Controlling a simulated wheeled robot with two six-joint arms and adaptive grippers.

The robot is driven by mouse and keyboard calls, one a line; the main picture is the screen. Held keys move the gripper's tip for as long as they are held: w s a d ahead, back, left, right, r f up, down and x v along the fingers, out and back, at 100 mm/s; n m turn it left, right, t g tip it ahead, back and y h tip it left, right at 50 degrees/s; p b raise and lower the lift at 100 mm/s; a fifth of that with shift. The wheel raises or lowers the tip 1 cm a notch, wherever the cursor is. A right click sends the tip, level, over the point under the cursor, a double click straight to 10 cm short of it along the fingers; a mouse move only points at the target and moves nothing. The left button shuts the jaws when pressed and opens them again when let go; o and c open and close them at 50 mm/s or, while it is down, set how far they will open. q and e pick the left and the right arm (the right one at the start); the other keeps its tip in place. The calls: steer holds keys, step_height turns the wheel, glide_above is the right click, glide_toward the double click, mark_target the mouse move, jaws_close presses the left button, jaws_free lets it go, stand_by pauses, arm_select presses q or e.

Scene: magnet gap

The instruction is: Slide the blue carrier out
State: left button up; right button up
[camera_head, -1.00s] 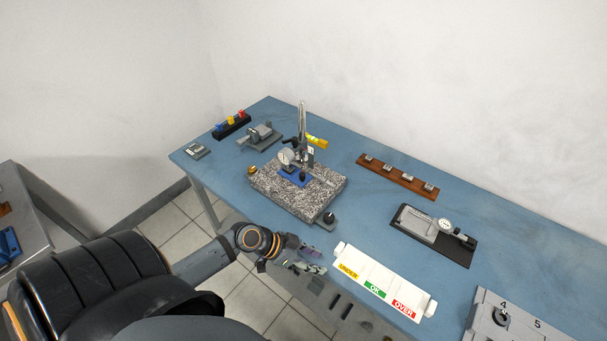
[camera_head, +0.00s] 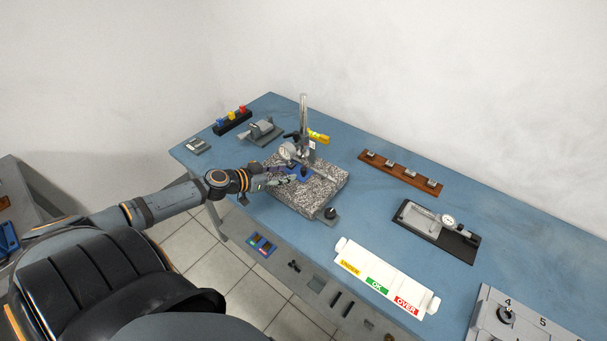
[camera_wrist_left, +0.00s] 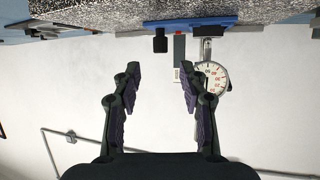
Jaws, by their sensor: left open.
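The blue carrier (camera_head: 303,174) lies on the speckled granite plate (camera_head: 322,192), below the dial gauge (camera_head: 287,152) on its stand. In the left wrist view, which looks upside down, the carrier is a blue strip (camera_wrist_left: 215,22) along the granite (camera_wrist_left: 70,18), with a black knob (camera_wrist_left: 160,41) sticking out from it. My left gripper (camera_head: 285,179) is over the near left part of the plate, close to the carrier. In the wrist view its fingers (camera_wrist_left: 160,80) are apart and empty, lined up with the knob but short of it. My right gripper is out of view.
The gauge post (camera_head: 303,115) rises behind the carrier, and the gauge face (camera_wrist_left: 212,78) shows close beside a finger in the wrist view. A white sorting tray (camera_head: 385,278) stands to the right. The blue tabletop (camera_head: 365,215) between plate and tray is clear.

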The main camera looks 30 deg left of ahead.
mark_target(304, 169)
arm_select(q)
steer(key=shift+w+d+f+b, duration=0.1)
steer(key=shift+w+f+b, duration=0.45)
steer(key=shift+f+b, duration=0.15)
steer(key=shift+w+d+r+p, duration=0.1)
steer(key=shift+w+r+p, duration=0.3)
steer(key=shift+p, duration=0.1)
steer(key=p+x, duration=0.1)
steer(key=x, duration=0.5)
steer(key=shift+w+f, duration=0.1)
steer(key=shift+w, duration=0.05)
steer(key=shift+w+d+f, duration=0.2)
steer(key=shift+w, duration=0.05)
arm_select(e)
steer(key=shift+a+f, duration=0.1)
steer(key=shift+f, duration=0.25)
arm_select(q)
steer(key=shift+s, duration=0.1)
jaws_close()
